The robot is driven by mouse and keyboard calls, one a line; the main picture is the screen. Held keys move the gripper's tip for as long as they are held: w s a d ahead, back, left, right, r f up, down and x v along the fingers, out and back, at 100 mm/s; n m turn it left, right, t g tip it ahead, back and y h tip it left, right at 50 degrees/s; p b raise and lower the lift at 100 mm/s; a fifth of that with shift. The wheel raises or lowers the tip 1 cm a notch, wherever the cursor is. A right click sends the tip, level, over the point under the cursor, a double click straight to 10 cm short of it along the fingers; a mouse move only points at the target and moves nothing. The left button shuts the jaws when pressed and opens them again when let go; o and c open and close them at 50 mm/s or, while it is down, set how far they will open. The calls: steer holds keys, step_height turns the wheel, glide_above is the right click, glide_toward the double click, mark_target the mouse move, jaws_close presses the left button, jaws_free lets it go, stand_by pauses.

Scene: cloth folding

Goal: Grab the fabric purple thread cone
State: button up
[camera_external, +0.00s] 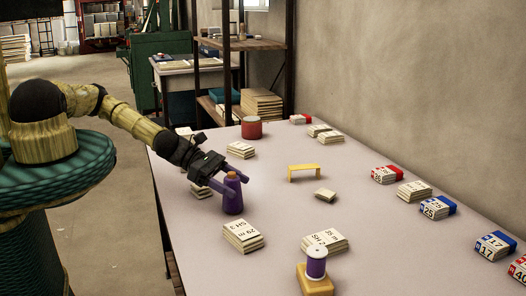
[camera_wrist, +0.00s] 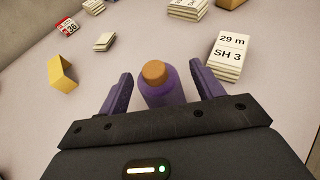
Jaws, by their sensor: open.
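The purple thread cone (camera_external: 232,194), with a brown top, stands upright on the table near its left edge. In the wrist view the cone (camera_wrist: 161,89) stands between my two purple fingers. My gripper (camera_external: 229,183) is open, with its fingers around the cone at its upper part. A second purple spool (camera_external: 316,265) with white ends stands on a yellow block (camera_external: 315,283) at the front.
Stacks of printed cloth labels lie around, one (camera_external: 243,237) close in front of the cone and one (camera_external: 325,241) to its right. A yellow bracket (camera_external: 304,171) and a red tin (camera_external: 251,128) stand farther back. The table (camera_external: 275,205) is clear just right of the cone.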

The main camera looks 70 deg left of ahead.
steer(key=shift+x, duration=0.9)
steer(key=c, duration=1.1)
steer(key=shift+c, duration=0.2)
steer(key=shift+r, duration=0.1)
step_height(320, 180, up, 10)
steer(key=shift+f, duration=0.1)
